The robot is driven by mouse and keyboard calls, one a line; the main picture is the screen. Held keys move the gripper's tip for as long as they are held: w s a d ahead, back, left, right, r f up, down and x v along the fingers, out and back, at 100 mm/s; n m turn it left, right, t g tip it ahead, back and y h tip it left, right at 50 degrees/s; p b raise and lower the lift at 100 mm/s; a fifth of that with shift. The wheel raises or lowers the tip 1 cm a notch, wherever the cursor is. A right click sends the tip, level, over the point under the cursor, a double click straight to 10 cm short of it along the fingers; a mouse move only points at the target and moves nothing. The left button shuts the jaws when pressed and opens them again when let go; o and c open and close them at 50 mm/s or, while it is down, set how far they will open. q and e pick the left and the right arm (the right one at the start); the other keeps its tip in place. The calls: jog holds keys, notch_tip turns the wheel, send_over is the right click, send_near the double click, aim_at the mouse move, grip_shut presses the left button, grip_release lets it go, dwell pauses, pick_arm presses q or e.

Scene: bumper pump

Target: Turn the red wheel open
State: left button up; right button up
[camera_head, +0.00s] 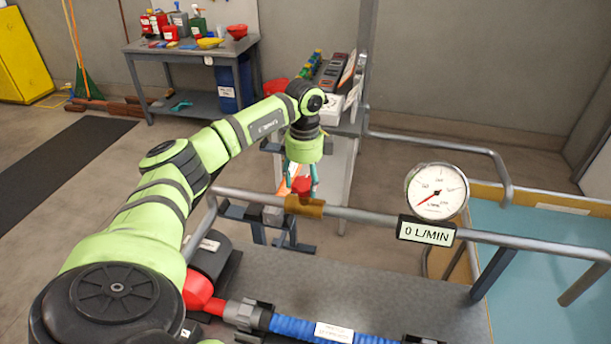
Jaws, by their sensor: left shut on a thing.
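The red wheel (302,186) sits just above the brass-coloured valve body on the grey pipe. Only part of it shows, between the fingers of my left gripper (300,188). The gripper points down from above and is shut on the wheel. The wrist hides the wheel's top. The valve body (305,206) shows below it. A round gauge (437,190) stands on the pipe to the right, its red needle toward the lower left. The display under it (427,231) reads 0 L/MIN. My right gripper is not in view.
The grey pipe (370,215) crosses above a grey bench (400,290) with a blue hose (300,327) and red fitting (198,290). A blue-green tank (560,245) is at right. A tool table (190,48) and a shelf with boxes (335,72) stand behind.

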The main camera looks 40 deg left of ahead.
aim_at(302, 181)
pick_arm(q)
jog(key=shift+a+r, duration=0.1)
jog(key=shift+a, duration=0.15)
jog(key=o, duration=1.2)
jog(key=shift+c, duration=0.2)
jog(key=shift+s+a, duration=0.1)
jog(key=shift+a, duration=0.05)
jog(key=shift+d+r, duration=0.2)
notch_tip(302, 181, up, 11)
jog(key=shift+a+r, duration=0.2)
jog(key=shift+f, duration=0.1)
